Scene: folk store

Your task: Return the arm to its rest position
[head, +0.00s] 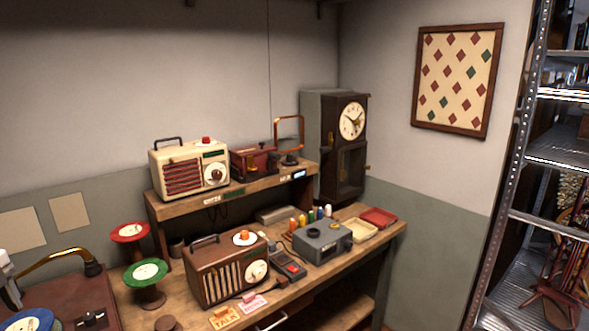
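No part that I can be sure is my left or right gripper shows in the head view. A small white and grey piece (9,283) stands at the far left edge, cut off by the frame, and I cannot tell what it belongs to. The wooden bench (190,306) against the wall has no arm over its middle or right part.
A brown radio (228,276), a grey box (322,243) and red (131,232) and green (146,272) round-topped stands crowd the bench. A cream radio (187,169) sits on the raised shelf. A wall clock (352,122) hangs behind. Metal shelving (540,220) stands right.

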